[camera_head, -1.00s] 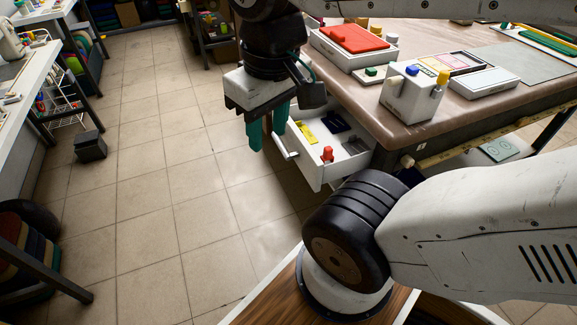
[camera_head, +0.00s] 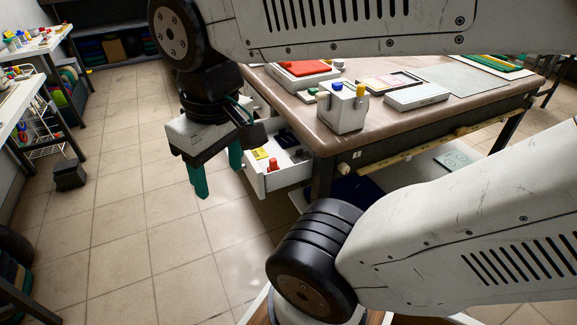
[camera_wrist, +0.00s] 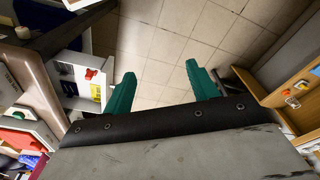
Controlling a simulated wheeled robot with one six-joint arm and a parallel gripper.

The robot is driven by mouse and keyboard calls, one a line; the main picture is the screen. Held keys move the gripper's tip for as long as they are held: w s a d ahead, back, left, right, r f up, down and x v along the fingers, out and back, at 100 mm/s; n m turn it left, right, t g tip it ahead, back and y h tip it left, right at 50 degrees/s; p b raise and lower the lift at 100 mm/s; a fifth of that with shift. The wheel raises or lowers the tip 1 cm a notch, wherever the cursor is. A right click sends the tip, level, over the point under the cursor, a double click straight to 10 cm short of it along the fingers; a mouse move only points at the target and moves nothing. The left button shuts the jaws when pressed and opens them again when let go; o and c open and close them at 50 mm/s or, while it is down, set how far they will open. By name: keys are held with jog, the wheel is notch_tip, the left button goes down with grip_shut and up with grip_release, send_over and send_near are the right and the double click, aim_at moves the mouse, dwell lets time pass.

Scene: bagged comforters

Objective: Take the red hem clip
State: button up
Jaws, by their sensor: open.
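The red hem clip (camera_head: 273,165) is a small upright red piece inside the open white drawer (camera_head: 287,182) under the table. In the wrist view the red clip (camera_wrist: 91,74) lies in the drawer at the left, apart from the fingers. My gripper (camera_head: 218,178) has two green fingers, open and empty, pointing down. In the head view it hangs left of the drawer, over the floor. In the wrist view my gripper (camera_wrist: 157,88) has bare floor tiles between its fingertips.
The drawer also holds a yellow piece (camera_head: 260,154) and dark pieces. The brown table (camera_head: 305,112) above carries a white box with coloured knobs (camera_head: 343,108) and several trays. The tiled floor (camera_head: 150,215) left of the drawer is clear.

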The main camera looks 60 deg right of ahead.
jog(key=w+d+f+m, duration=0.3)
jog(key=w+d+f, duration=0.1)
jog(key=w+d, duration=0.4)
jog(key=m+g, duration=0.1)
jog(key=m, duration=0.3)
send_over(274, 160)
notch_tip(274, 160, down, 14)
jog(key=shift+n, duration=0.3)
notch_tip(274, 160, down, 8)
jog(key=shift+f, duration=0.35)
jog(key=shift+c, duration=0.4)
jog(key=c, duration=1)
